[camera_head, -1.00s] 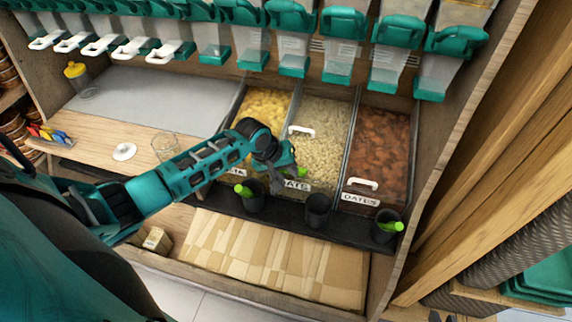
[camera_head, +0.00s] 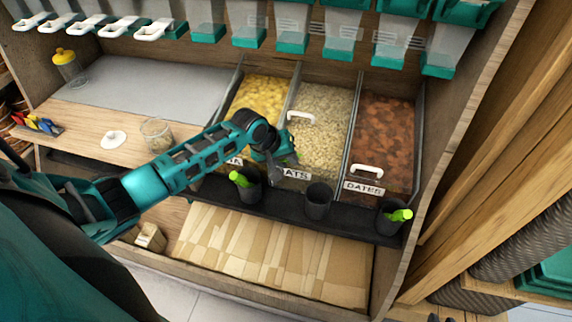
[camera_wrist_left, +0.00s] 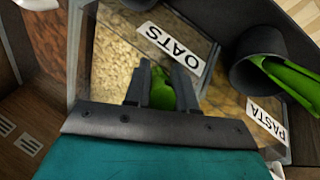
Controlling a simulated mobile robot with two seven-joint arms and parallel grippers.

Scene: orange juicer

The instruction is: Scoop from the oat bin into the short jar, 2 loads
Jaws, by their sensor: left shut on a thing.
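The oat bin (camera_head: 322,125) is the middle open bin, full of pale oats, with a white handle and an OATS label; its label (camera_wrist_left: 172,48) also shows in the left wrist view. My left gripper (camera_head: 280,163) is at the bin's front edge, partly covering the label. In the left wrist view the gripper (camera_wrist_left: 162,88) is shut on a green scoop (camera_wrist_left: 162,95). The scoop's far end is hidden, so I cannot tell its load. The short jar (camera_head: 157,135) is clear glass and stands open on the wooden counter at left. My right gripper is not in view.
A yellow bin (camera_head: 258,100) and a dates bin (camera_head: 383,130) flank the oats. Black cups line the front ledge; the middle cup (camera_head: 318,201) looks empty. A white lid (camera_head: 113,140) lies left of the jar. A yellow-lidded jar (camera_head: 69,68) stands behind.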

